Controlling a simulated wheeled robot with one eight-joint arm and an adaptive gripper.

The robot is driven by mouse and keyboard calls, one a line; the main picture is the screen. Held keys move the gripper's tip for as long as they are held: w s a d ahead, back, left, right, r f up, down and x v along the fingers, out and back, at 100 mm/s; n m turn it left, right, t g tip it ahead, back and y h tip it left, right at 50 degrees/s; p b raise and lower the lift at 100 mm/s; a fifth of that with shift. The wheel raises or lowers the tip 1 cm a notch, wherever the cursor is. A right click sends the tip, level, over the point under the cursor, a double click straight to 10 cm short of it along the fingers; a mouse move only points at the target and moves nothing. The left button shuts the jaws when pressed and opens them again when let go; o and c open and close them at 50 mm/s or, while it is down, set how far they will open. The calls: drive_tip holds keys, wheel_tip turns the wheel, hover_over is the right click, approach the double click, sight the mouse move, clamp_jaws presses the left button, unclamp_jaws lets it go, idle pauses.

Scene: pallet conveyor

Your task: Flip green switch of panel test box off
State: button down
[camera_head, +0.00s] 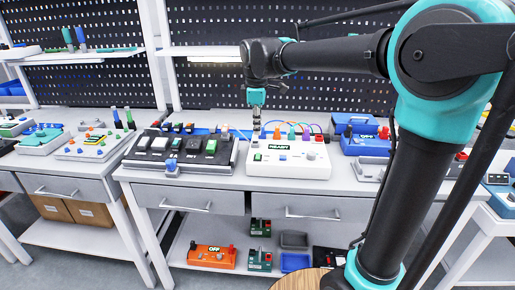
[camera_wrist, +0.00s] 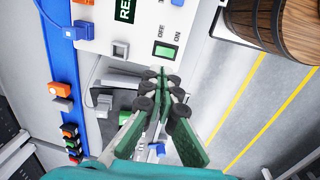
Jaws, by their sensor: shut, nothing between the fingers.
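The panel test box (camera_head: 312,168) is a white box with a "READY" display on the bench, right of centre in the head view. In the wrist view its white face (camera_wrist: 142,22) fills the top middle. The green switch (camera_wrist: 166,51) sits there beside the printed words OFF and ON; it also shows at the box's left front (camera_head: 257,157). Which way the switch is tipped I cannot tell. My gripper (camera_head: 256,133) points down by the box's left back in the head view. In the wrist view my gripper's shut, empty fingertips (camera_wrist: 160,72) appear just below the switch; contact is unclear.
A dark button panel (camera_head: 180,152) stands close to the left of the box. A blue case (camera_head: 362,140) stands to its right. Coloured knobs and cables line the box's back edge. A wooden round-topped item (camera_head: 298,281) stands on the floor in front.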

sight(257, 156)
drive_tip(key=f, duration=0.5)
drive_tip(key=w+f, duration=0.1)
drive_tip(key=f, duration=0.2)
drive_tip(key=shift+f, duration=0.3)
drive_tip(key=shift+w+f, duration=0.15)
drive_tip(key=shift+f, duration=0.15)
drive_tip(key=shift+s, duration=0.2)
drive_tip(key=shift+s+r, duration=0.1)
drive_tip(key=shift+s, duration=0.55)
